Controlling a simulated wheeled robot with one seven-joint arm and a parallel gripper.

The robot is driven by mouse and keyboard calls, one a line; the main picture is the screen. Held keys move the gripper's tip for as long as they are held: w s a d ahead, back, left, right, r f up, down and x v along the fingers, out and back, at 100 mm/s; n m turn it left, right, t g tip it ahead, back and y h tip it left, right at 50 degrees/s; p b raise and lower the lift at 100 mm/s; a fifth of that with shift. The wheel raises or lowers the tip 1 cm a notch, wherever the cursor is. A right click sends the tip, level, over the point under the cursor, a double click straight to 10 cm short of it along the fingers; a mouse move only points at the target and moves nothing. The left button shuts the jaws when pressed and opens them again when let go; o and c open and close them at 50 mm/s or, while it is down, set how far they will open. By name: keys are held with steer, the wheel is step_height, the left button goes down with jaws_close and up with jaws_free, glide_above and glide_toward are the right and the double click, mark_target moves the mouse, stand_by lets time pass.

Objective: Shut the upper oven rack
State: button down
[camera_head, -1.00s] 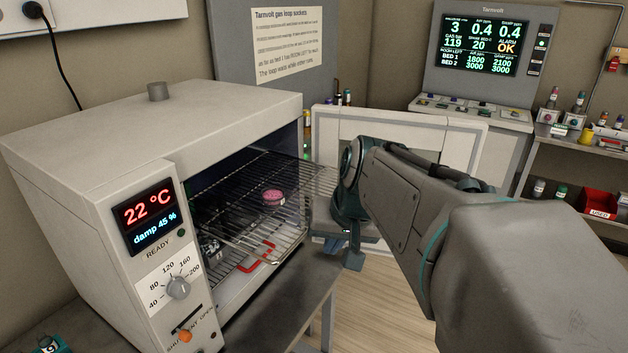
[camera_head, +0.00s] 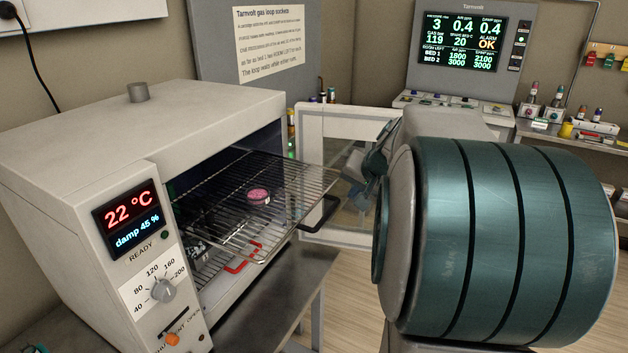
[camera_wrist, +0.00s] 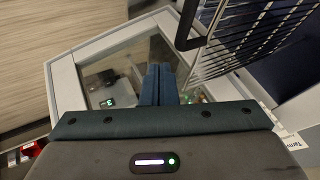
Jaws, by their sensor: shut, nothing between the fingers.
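The upper oven rack (camera_head: 290,180) is a wire shelf that sticks out of the oven's open front. Its black handle (camera_head: 319,214) is at its outer end. A pink round thing (camera_head: 259,195) lies on it. In the wrist view the rack (camera_wrist: 255,40) is at upper right, with its handle (camera_wrist: 186,28) at the top. My gripper (camera_wrist: 158,70) is shut and empty, below and left of the handle in that picture and apart from it. In the head view my arm hides part of my gripper, which is right of the rack, by the open door.
The white oven (camera_head: 80,150) stands at left. Its glazed door (camera_head: 310,140) stands open behind the rack and my gripper. A lower rack with a red handle (camera_head: 243,262) is inside the oven. A console (camera_head: 465,55) and a shelf (camera_head: 585,148) are at the back right.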

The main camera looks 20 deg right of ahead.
steer(key=w, duration=0.1)
steer(key=w+a+p, duration=0.1)
steer(key=w+a+f, duration=0.1)
steer(key=w, duration=0.1)
steer(key=shift+a+p, duration=0.25)
steer(key=shift+p, duration=0.15)
